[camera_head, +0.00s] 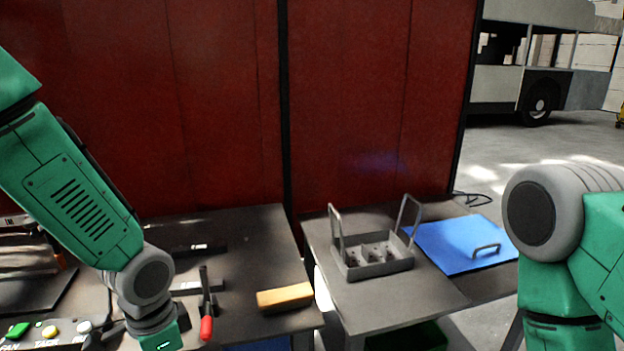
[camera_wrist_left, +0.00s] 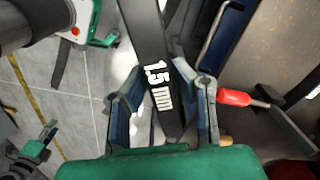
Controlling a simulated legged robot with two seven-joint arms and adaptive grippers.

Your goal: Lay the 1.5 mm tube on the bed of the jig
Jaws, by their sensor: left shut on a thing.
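The dark tube marked "1.5 mm" (camera_wrist_left: 158,85) lies between the fingers of my left gripper (camera_wrist_left: 161,106) in the left wrist view. The gripper is shut on it, and the tube runs from the top edge down between the fingers. In the head view the left gripper is below the lower edge; only its arm shows. A clamp with a red handle (camera_head: 206,327), seemingly part of the jig, stands right of that arm. Its handle also shows in the left wrist view (camera_wrist_left: 235,97), right of the fingers. A small green and dark part, seemingly my right gripper (camera_wrist_left: 42,140), shows low at left; its fingers are unclear.
A dark labelled bar (camera_head: 198,248) lies behind the clamp. A yellow-orange block (camera_head: 285,298) lies to its right. A grey bin with upright handles (camera_head: 372,265) and a blue panel (camera_head: 462,245) are further right. A button box (camera_head: 45,334) is at lower left.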

